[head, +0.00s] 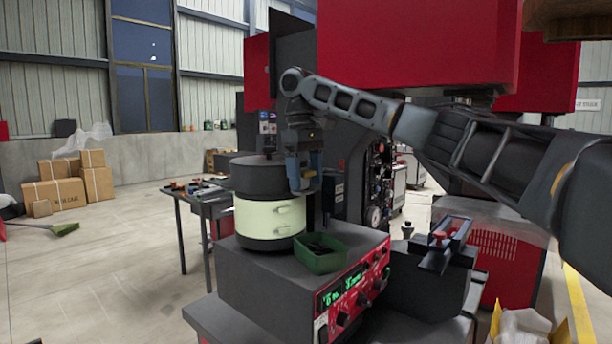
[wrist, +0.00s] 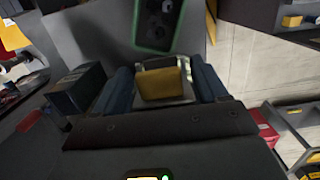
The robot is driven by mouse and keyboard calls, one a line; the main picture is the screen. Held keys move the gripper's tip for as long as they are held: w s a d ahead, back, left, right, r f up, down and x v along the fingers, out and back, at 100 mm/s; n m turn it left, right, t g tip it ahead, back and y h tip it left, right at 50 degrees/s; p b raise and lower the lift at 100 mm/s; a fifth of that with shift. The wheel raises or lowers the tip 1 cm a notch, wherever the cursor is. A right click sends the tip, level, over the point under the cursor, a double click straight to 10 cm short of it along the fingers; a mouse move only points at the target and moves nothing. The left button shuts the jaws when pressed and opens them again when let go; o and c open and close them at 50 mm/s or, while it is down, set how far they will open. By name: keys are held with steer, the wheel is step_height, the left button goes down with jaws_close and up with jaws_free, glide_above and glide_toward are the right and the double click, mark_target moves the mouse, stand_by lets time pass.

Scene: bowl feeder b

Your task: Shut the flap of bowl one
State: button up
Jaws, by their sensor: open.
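The bowl feeder has a dark bowl (head: 258,176) on top, a cream band (head: 262,219) with two small handles on its right side, and a dark foot. I cannot make out for sure which part is the flap, or whether it is open. My gripper (head: 304,186) points down at the right side of the bowl, in front of its rim in the head view, with blue fingers. In the wrist view my gripper (wrist: 164,84) is open, its blue fingers apart. A yellow block shows between them, and I cannot tell what it belongs to. Any contact with the bowl is unclear.
A green tray (head: 320,253) with dark parts stands right of the feeder on the grey housing (head: 262,280); it also shows in the wrist view (wrist: 158,22). A red control panel (head: 352,292) faces front. A dark fixture (head: 446,245) stands to the right. The left floor is mostly clear.

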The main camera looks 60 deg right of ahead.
mark_target(304, 171)
steer(key=shift+w+d+r, duration=0.1)
steer(key=shift+w+r, duration=0.1)
steer(key=shift+r, duration=1.75)
steer(key=shift+w+r, duration=0.2)
steer(key=shift+r, duration=1.75)
steer(key=shift+s, duration=0.1)
